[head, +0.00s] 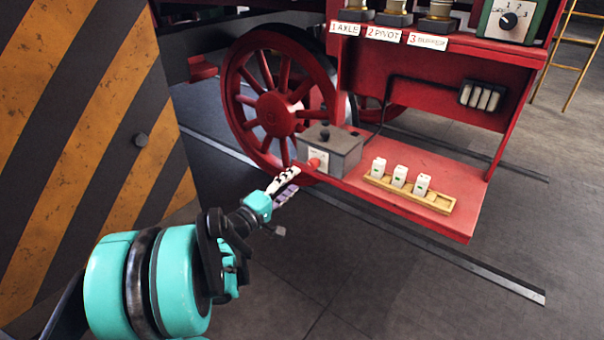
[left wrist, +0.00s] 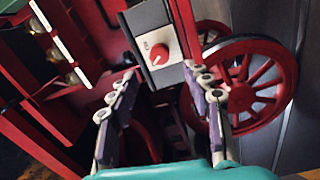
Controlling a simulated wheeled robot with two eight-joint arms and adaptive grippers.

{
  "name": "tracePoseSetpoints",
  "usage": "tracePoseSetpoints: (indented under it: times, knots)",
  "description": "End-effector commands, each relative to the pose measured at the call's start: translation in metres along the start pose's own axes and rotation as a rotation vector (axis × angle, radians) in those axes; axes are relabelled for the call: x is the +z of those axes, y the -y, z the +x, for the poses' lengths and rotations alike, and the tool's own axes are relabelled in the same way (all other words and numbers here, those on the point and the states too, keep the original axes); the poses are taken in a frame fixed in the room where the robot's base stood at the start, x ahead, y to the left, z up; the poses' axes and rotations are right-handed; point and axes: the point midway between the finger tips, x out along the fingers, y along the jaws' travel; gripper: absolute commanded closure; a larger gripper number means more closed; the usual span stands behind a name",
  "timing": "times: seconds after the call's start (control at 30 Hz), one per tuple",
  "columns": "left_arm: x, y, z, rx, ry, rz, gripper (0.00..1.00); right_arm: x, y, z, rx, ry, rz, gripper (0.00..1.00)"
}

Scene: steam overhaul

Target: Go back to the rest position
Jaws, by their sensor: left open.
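My left gripper (head: 284,184) reaches in from the lower left in the head view, its fingertips just short of a grey box (head: 345,150) with a red knob (head: 314,163). The box sits on the red shelf (head: 400,210) of the engine. In the left wrist view my left gripper (left wrist: 159,74) has its fingers spread apart with nothing between them. The red knob (left wrist: 160,53) on the box's pale plate shows beyond and between the fingertips. I cannot tell whether a fingertip touches the box. My right gripper is in neither view.
A wooden tray (head: 442,204) on the shelf holds three white blocks (head: 399,176). A red spoked wheel (head: 275,113) stands behind the box. A striped orange-and-black panel (head: 70,110) stands close on the left. The floor (head: 400,290) in front is clear.

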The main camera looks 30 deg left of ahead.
Motion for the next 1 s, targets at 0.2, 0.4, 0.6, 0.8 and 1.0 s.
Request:
tracePoseSetpoints:
  times: [0.2,0.4,0.6,0.8,1.0]
  knots:
    - [0.000,0.000,-0.020,0.000,0.000,0.000,0.51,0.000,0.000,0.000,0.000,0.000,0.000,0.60]
    - [0.000,0.000,-0.021,0.000,0.000,0.000,0.51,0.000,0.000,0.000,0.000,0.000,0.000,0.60]
    - [0.000,0.000,-0.021,0.000,0.000,0.000,0.51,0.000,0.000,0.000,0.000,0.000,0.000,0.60]
    - [0.004,0.000,-0.020,-0.007,0.008,0.005,0.51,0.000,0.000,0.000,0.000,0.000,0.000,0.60]
    - [0.081,0.006,-0.011,-0.158,0.170,0.139,0.51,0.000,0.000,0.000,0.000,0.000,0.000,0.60]
